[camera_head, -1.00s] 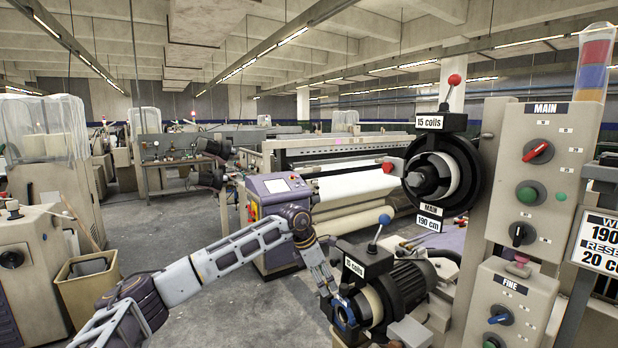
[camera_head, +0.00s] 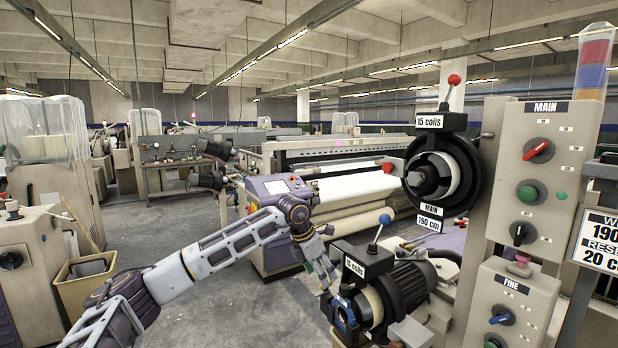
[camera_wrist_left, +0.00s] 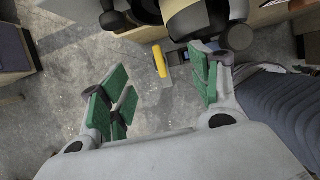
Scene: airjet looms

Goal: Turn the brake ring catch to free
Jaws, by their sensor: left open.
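The lower yarn feeder (camera_head: 405,285) has a "15 coils" label, a blue-knobbed lever (camera_head: 385,219) and a blue ring part (camera_head: 345,315) on its front. I cannot tell for sure which small part is the brake ring catch. My left gripper (camera_head: 326,276) hangs just above and left of the blue ring, apart from it. In the left wrist view its green-padded fingers (camera_wrist_left: 163,92) are spread wide with nothing between them. A small yellow piece (camera_wrist_left: 161,61) shows ahead of the fingers, beside the dark feeder body (camera_wrist_left: 200,18). My right gripper is not in view.
The main feeder (camera_head: 437,172), with a red-knobbed lever, stands above and right. Control panels labelled MAIN (camera_head: 545,190) and FINE (camera_head: 508,305) are at the right. A loom (camera_head: 340,180) stands behind. Bare floor (camera_head: 190,240) lies left of the feeders.

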